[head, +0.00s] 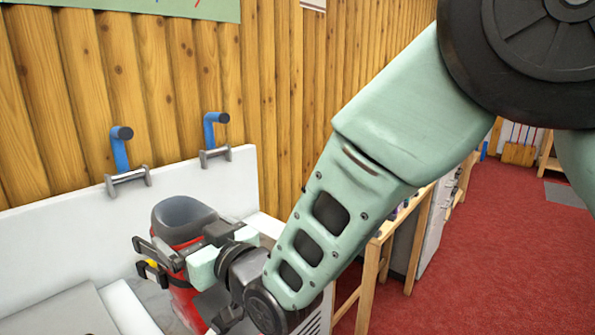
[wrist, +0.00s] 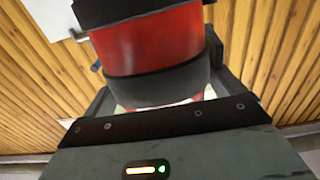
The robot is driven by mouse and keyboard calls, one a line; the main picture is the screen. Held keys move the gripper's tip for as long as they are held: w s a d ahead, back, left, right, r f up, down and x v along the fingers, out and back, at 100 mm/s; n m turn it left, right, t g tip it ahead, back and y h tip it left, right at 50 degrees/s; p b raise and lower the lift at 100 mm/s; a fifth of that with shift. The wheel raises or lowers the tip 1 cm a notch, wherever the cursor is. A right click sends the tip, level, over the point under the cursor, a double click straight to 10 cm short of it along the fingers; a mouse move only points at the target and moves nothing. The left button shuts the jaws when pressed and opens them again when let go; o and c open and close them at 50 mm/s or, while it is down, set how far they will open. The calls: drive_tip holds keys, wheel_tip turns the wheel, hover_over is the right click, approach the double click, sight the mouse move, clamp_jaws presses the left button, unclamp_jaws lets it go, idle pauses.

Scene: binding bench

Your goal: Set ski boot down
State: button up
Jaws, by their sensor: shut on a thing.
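The ski boot (head: 184,233) is red with a dark grey cuff and dark straps. It stands roughly upright at the white bench, in the lower middle of the head view. My gripper (head: 165,256) is shut on the boot from the right side, with its fingers around the upper shell. In the wrist view the red and black boot (wrist: 155,45) fills the space between the fingers of my gripper (wrist: 155,95). The boot's sole is hidden in the head view, so I cannot tell whether it touches the bench surface.
The white bench (head: 60,235) has a raised back panel carrying two blue-handled levers (head: 119,150) (head: 214,131). A grey-topped block (head: 65,315) lies left of the boot. A log wall (head: 150,70) rises behind. Wooden-framed benches (head: 385,250) stand right, beside open red carpet (head: 465,270).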

drive_tip(key=shift+s+r, duration=0.2)
drive_tip(key=shift+s, duration=0.2)
drive_tip(key=shift+d, duration=0.1)
drive_tip(key=shift+w+d+f, duration=0.25)
drive_tip(key=shift+w+d, duration=0.35)
drive_tip(key=shift+w, duration=0.05)
drive_tip(key=w+d+f+m+t+h+p, duration=0.1)
drive_tip(key=w+d+f+m+t+h, duration=0.1)
drive_tip(key=w+d, duration=0.35)
drive_tip(key=w+d+f+m+t+h, duration=0.1)
drive_tip(key=w+d+f+h, duration=0.15)
drive_tip(key=d, duration=0.65)
drive_tip(key=w+d+f+m+t+h+p, duration=0.1)
drive_tip(key=w+d+m+t+h, duration=0.1)
drive_tip(key=w+d, duration=0.35)
drive_tip(key=d+f+m+h+p, duration=0.1)
drive_tip(key=d+f+m+h, duration=0.1)
drive_tip(key=d, duration=1.2)
drive_tip(key=d+f+m+t+h+p, duration=0.1)
drive_tip(key=d+h, duration=0.4)
drive_tip(key=d, duration=0.9)
drive_tip(key=shift+s+d+f+m, duration=0.2)
drive_tip(key=shift+s+f+m, duration=0.15)
drive_tip(key=shift+f+m, duration=0.4)
drive_tip(key=shift+r, duration=0.15)
